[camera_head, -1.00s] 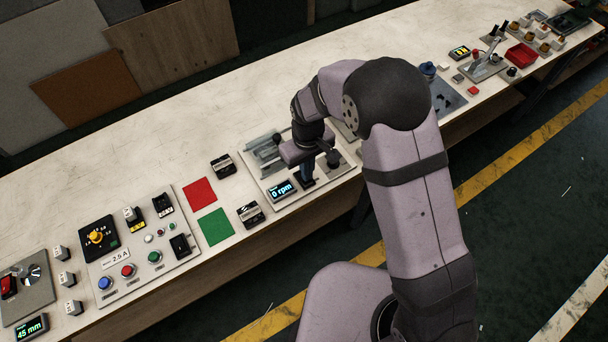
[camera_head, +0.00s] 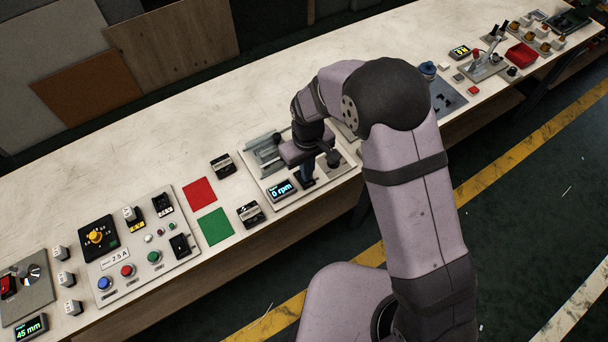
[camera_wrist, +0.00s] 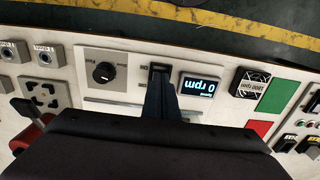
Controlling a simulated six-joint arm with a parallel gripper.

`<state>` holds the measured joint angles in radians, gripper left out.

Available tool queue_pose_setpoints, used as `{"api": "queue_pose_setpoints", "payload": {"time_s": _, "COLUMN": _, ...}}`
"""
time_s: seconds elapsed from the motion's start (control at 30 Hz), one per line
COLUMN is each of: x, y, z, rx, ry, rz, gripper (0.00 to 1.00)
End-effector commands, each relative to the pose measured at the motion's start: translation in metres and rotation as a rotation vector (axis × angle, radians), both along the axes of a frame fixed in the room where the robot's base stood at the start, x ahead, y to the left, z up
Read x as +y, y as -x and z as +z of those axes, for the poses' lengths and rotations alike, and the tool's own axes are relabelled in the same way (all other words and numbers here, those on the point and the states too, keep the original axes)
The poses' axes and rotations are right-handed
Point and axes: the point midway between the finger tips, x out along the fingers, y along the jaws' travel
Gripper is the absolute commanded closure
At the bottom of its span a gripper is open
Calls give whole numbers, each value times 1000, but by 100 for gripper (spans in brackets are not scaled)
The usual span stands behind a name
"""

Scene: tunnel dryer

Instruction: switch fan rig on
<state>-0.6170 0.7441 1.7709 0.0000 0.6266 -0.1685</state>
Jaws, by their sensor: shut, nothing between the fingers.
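The fan rig is a light panel (camera_head: 283,203) on the bench with a display (camera_head: 281,190) reading 0 rpm. In the wrist view the display (camera_wrist: 196,86) also shows 0 rpm, and a black dial knob (camera_wrist: 103,72) sits left of my fingers. My gripper (camera_head: 307,182) is shut and empty, pointing down over the panel beside the display. In the wrist view my gripper (camera_wrist: 160,72) reaches a small dark part between knob and display. The fingers cover most of that part, so its position and any contact cannot be told.
Red (camera_head: 199,193) and green (camera_head: 214,227) squares lie left of the rig, with black labelled units (camera_head: 250,214) nearby. A control panel with coloured buttons (camera_head: 105,283) is further left. Bare bench top lies behind the rig.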

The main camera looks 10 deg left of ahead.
Motion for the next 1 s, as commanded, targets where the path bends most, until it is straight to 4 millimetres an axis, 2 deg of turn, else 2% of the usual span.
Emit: {"api": "queue_pose_setpoints", "payload": {"time_s": 1.0, "x": 0, "y": 0, "z": -10, "rx": -1, "ry": -1, "rz": 0, "gripper": 100}}
